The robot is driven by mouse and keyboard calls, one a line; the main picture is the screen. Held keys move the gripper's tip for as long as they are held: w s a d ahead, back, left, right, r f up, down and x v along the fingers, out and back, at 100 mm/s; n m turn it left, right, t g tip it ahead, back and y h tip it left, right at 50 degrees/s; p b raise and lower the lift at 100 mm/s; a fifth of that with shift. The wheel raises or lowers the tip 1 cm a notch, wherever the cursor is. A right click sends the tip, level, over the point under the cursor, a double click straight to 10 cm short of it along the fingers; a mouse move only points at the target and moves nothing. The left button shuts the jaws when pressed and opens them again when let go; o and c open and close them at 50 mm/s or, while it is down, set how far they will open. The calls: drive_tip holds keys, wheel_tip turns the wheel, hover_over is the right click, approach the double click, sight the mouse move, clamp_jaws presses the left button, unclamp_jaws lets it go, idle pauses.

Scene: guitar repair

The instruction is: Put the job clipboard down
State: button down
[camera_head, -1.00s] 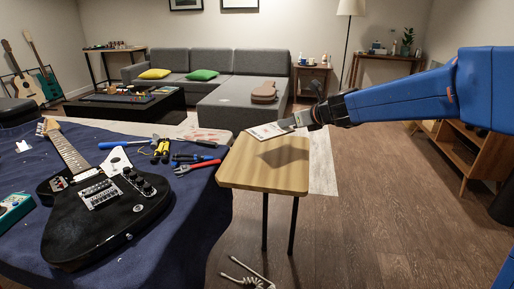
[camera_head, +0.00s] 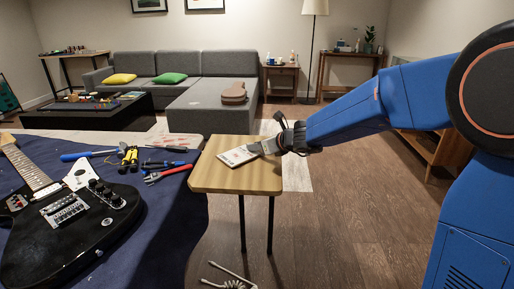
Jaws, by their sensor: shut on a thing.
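The job clipboard (camera_head: 238,156) is a small pale board with some dark and red marks on its face. It is at the back of a small wooden side table (camera_head: 232,180), nearly flat, and seems to be on or just above the top; I cannot tell if it touches. My gripper (camera_head: 266,147) is shut on the clipboard's right edge, reaching in from the right. The jaws hide that edge.
A blue-covered bench at left holds a black electric guitar (camera_head: 72,222), red-handled pliers (camera_head: 166,172) and other tools close to the side table. The front of the side table is bare. A grey sofa (camera_head: 170,70) stands behind.

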drive_tip(key=shift+f, duration=0.25)
drive_tip(key=c, duration=1.7)
unclamp_jaws()
drive_tip(key=shift+o, duration=0.2)
drive_tip(key=shift+r, duration=0.1)
drive_tip(key=shift+s+d+r, duration=0.15)
drive_tip(key=shift+d+r, duration=0.05)
drive_tip(key=v, duration=1.1)
drive_tip(key=shift+s+d+r, duration=0.1)
drive_tip(key=shift+s, duration=0.05)
